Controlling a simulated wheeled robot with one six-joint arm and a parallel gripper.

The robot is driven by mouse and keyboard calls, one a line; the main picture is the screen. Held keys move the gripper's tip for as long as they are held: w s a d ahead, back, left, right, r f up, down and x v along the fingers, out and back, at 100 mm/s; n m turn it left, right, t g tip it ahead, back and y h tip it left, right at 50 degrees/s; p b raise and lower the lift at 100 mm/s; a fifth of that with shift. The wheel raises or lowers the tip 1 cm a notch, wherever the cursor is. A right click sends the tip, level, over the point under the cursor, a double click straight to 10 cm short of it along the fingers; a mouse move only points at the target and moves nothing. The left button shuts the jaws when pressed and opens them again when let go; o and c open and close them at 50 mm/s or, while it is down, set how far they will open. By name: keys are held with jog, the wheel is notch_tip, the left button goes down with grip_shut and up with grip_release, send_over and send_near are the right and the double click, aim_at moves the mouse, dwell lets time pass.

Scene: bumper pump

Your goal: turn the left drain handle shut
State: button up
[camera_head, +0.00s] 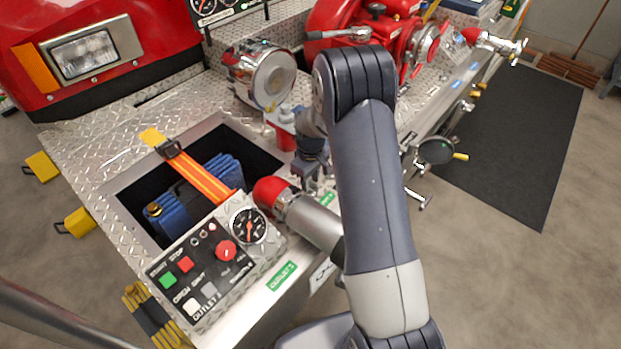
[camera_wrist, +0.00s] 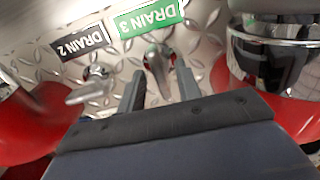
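In the wrist view two small metal drain handles stand on a diamond-plate panel. One handle (camera_wrist: 92,86) is under the black "DRAIN 2" label (camera_wrist: 83,41) and points down-left. The other handle (camera_wrist: 158,66) is under the green "DRAIN 3" label (camera_wrist: 148,17) and points down toward my gripper. My gripper (camera_wrist: 160,85) is open, its two fingers apart on either side of the DRAIN 3 handle's lower end. I cannot tell whether they touch it. The DRAIN 2 handle is outside the left finger. In the head view my gripper (camera_head: 314,178) is partly behind my arm and the handles are hidden.
A red-capped outlet (camera_head: 275,194) is close to my gripper. Red and chrome fittings flank it in the wrist view, including a chrome ring (camera_wrist: 275,58) at right.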

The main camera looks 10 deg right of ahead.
jog(key=shift+f, duration=0.1)
jog(key=shift+c, duration=0.3)
grip_shut()
jog(key=shift+m+b, duration=0.3)
jog(key=shift+f+m+b, duration=0.1)
jog(key=shift+m+b, duration=0.55)
jog(key=shift+m, duration=0.25)
jog(key=m+b, duration=0.1)
jog(key=m, duration=0.2)
jog(key=shift+m+b, duration=0.3)
jog(key=shift+b, duration=0.05)
jog(key=m+b, duration=0.2)
jog(key=m, duration=0.4)
jog(key=m+b, duration=0.1)
jog(key=m, duration=0.4)
jog(key=shift+m, duration=0.4)
